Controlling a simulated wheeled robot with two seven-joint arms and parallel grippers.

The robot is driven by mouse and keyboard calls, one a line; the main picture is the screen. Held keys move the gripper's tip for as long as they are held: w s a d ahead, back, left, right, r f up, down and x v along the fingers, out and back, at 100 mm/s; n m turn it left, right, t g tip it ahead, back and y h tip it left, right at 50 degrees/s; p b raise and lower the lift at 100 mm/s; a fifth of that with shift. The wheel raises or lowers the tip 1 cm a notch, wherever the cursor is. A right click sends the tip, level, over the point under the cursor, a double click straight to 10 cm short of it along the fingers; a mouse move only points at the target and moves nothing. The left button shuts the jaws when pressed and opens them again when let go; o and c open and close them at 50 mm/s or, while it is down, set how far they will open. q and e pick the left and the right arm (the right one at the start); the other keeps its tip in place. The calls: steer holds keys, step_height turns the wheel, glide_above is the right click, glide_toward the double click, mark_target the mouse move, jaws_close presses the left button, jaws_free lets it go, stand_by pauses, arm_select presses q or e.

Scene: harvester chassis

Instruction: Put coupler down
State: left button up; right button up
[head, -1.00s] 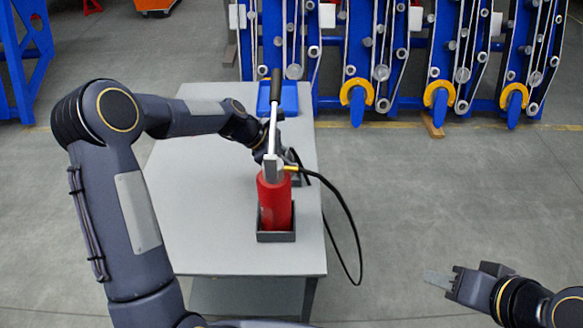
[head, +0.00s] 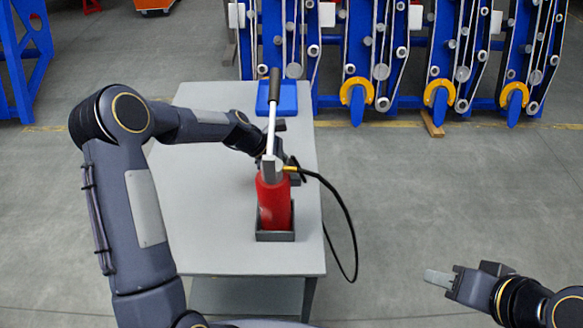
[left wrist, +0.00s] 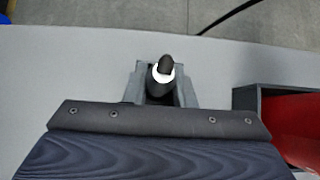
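The coupler (left wrist: 163,73) is a small dark piece with a white ring. In the left wrist view it sits between the two grey fingers of my left gripper (left wrist: 162,88), which look closed on its sides. In the head view my left gripper (head: 280,158) is low over the table, just behind the red pump (head: 273,203), and the coupler is mostly hidden there. A black hose (head: 345,215) runs from the pump's brass fitting and loops past the table's right edge. My right gripper (head: 470,282) is away over the floor at lower right; its finger gap is unclear.
The pump stands in a dark square holder (head: 275,237) on the grey table (head: 205,225), its lever upright. A blue tray (head: 287,97) lies at the table's far end. Blue machine frames (head: 375,60) stand beyond. The table's left part is clear.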

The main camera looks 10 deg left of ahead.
arm_select(q)
steer(key=v, duration=1.1)
steer(key=shift+a+r, duration=0.1)
steer(key=shift+a, duration=0.1)
steer(key=s+a+r+m+t+y, duration=0.1)
steer(key=s+r+m, duration=0.4)
steer(key=s, duration=0.3)
steer(key=s+a+r+m+t+y, duration=0.1)
steer(key=s+r+m+y, duration=0.1)
steer(key=s+r+m, duration=0.45)
steer(key=shift+s+d+f+m+t+y, duration=0.2)
steer(key=shift+s+f+m, duration=0.7)
steer(key=shift+s, duration=1.85)
steer(key=shift+s+f+m+t+y, duration=0.45)
steer(key=shift+s+m, duration=0.95)
steer(key=shift+s, duration=1.35)
steer(key=shift+s+d+f+m+t+y, duration=0.15)
steer(key=shift+s+f+m+t, duration=0.7)
steer(key=shift+s, duration=1.9)
